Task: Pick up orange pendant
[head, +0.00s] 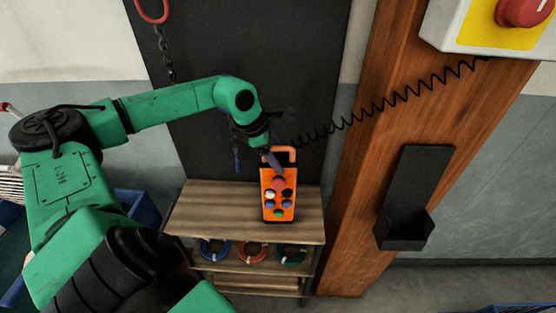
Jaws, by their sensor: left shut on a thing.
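The orange pendant (267,207) is upright over the wooden top of a small shelf unit, with several coloured buttons on its face and a loop handle at its top. A black coiled cord runs from near its top up to the right. My left gripper (273,162) is at the pendant's top, by the handle, and is shut on the pendant. The jaws are small and partly hidden in the head view. I cannot tell whether the pendant's bottom touches the shelf top. My right gripper is not in view.
The shelf unit (195,210) holds coiled blue, red and green rings below. A wooden post (385,90) with a black holder (408,195) stands to the right. A box with a red button (524,10) is at top right. A chain (165,55) hangs behind my arm.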

